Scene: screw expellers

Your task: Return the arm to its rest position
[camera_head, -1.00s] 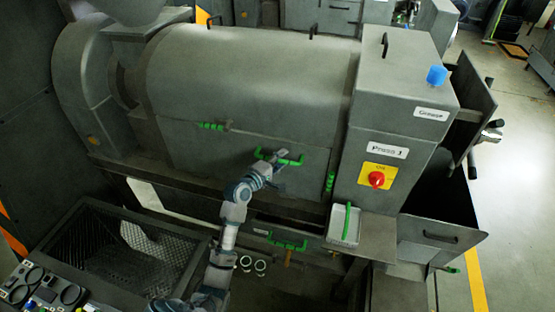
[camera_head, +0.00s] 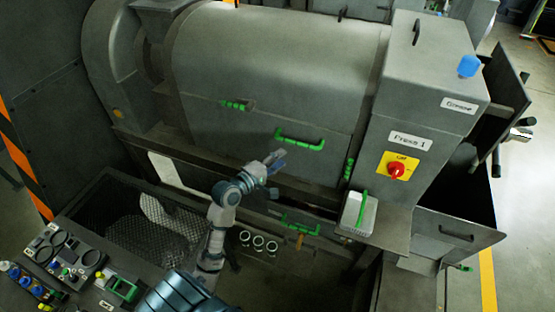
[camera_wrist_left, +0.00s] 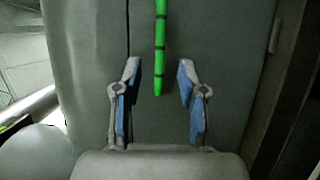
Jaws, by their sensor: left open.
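My left gripper (camera_head: 274,161) is in front of the grey press, below and to the left of the green handle (camera_head: 299,140) on its cover. It is open and empty, and a gap shows between it and the handle. In the left wrist view the open fingers (camera_wrist_left: 159,95) have blue pads, and a green bar (camera_wrist_left: 161,45) reaches down between and beyond their tips. My left arm (camera_head: 218,225) comes up from the bottom of the head view. My right gripper is not in view.
The press control box (camera_head: 430,100) stands to the right, with a red knob (camera_head: 397,170). A mesh bin (camera_head: 150,240) and a control panel (camera_head: 75,270) are at the lower left. A lower green handle (camera_head: 300,224) is near the arm.

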